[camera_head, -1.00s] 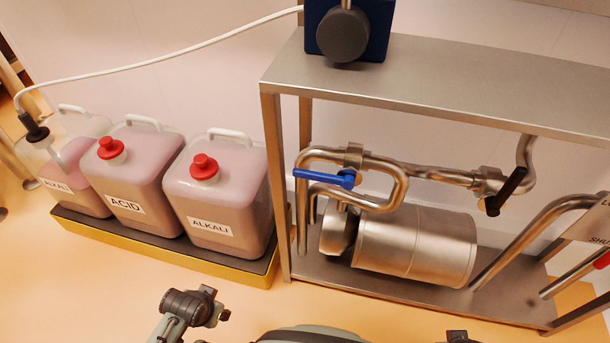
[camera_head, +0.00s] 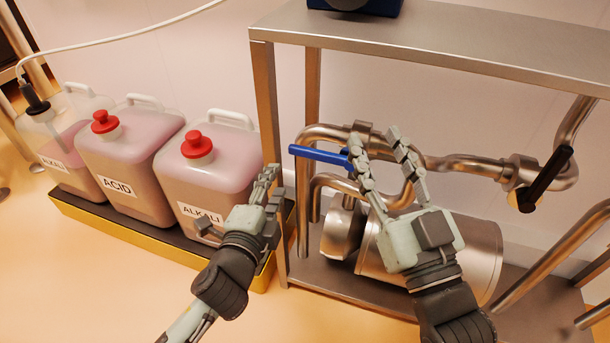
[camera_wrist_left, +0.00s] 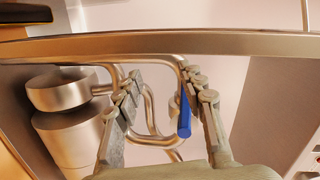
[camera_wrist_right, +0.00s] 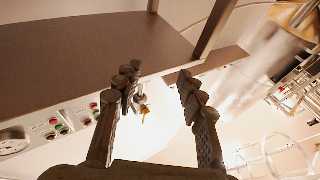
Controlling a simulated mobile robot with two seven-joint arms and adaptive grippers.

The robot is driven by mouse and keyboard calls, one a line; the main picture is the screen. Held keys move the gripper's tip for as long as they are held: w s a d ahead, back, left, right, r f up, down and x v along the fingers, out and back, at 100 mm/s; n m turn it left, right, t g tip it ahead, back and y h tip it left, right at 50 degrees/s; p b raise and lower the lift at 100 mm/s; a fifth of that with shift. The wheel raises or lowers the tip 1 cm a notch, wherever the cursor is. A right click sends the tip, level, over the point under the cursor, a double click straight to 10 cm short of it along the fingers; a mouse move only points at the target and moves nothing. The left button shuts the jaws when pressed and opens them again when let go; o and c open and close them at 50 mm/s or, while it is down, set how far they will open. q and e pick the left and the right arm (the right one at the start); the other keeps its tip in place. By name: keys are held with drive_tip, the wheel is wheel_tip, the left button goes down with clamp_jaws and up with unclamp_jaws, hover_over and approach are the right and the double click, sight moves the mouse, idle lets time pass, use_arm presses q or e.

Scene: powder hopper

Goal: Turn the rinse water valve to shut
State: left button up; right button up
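A valve with a blue lever handle (camera_head: 318,154) sits on the steel pipework inside the frame; the lever points left. A second valve has a black handle (camera_head: 545,180), farther right. No readable label shows which is rinse water. My right gripper (camera_head: 378,138) is open in front of the pipes, its left finger overlapping the right end of the blue lever in the head view; contact cannot be told. My left gripper (camera_head: 270,172) is open left of the frame's front post. In the left wrist view the blue lever (camera_wrist_left: 185,118) shows beside the right finger, partly hidden by it.
A steel shelf (camera_head: 430,45) and its front post (camera_head: 267,110) border the pipes. A steel cylinder (camera_head: 485,255) lies below. An acid canister (camera_head: 135,160) and two alkali canisters stand on a yellow-edged tray (camera_head: 110,227). A control panel (camera_wrist_right: 60,125) shows in the right wrist view.

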sight(307, 156)
use_arm(q)
drive_tip(key=w+d+r+m, duration=0.1)
drive_tip(key=d, duration=0.1)
drive_tip(key=w+d+r+m+h, duration=0.1)
drive_tip(key=w+d, duration=0.1)
drive_tip(key=w+d+r+m+t+h+b, duration=0.1)
drive_tip(key=w+d, duration=0.1)
drive_tip(key=shift+r, duration=0.15)
drive_tip(key=shift+w+d, duration=0.25)
drive_tip(key=shift+w, duration=0.35)
use_arm(e)
drive_tip(key=s+r+t+y, duration=0.1)
drive_tip(key=s+r+t, duration=0.2)
drive_tip(key=r, duration=0.4)
drive_tip(key=shift+s+d, duration=0.15)
drive_tip(key=shift+s, duration=0.5)
drive_tip(key=shift+r, duration=0.15)
use_arm(q)
clamp_jaws()
